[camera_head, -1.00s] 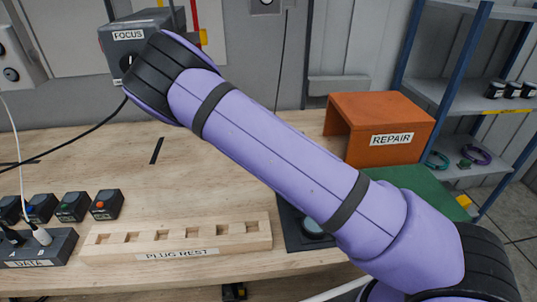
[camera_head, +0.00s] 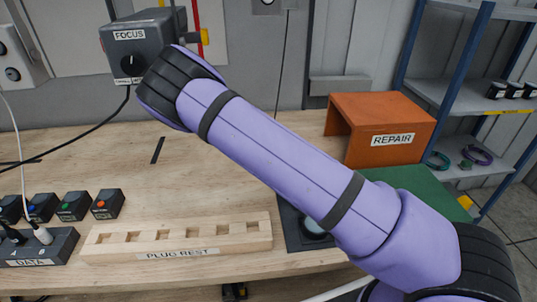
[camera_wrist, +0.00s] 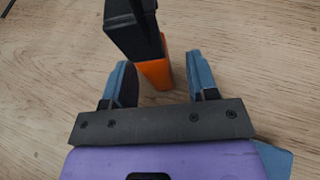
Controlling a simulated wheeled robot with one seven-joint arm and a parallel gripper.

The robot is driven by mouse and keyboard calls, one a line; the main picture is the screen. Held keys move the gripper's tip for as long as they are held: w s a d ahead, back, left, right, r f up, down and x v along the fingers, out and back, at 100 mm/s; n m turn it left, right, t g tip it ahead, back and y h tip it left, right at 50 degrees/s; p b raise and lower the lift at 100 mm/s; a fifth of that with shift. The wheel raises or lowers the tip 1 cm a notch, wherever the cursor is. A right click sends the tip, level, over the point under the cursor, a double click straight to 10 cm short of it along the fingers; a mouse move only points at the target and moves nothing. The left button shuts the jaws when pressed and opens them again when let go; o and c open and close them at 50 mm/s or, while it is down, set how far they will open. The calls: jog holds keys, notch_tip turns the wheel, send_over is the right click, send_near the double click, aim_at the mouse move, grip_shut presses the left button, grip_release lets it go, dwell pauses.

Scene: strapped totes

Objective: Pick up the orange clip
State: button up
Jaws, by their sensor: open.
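In the wrist view, an orange clip (camera_wrist: 157,73) stands out against the wooden surface, with a black block (camera_wrist: 131,30) at its upper end. My gripper (camera_wrist: 160,62) is open, with one blue finger on each side of the orange piece. In the head view, neither the clip nor my gripper shows; my purple arm crosses the middle of the picture.
The wooden bench holds the PLUG REST rack (camera_head: 180,240), a DATA box (camera_head: 35,250) and several small dark boxes at the left. A grey FOCUS box (camera_head: 143,40) is on the wall. An orange REPAIR stand (camera_head: 375,125) and shelf unit (camera_head: 455,100) are at the right.

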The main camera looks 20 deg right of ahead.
jog(key=shift+x, duration=0.95)
grip_shut()
jog(key=shift+a+r, duration=0.1)
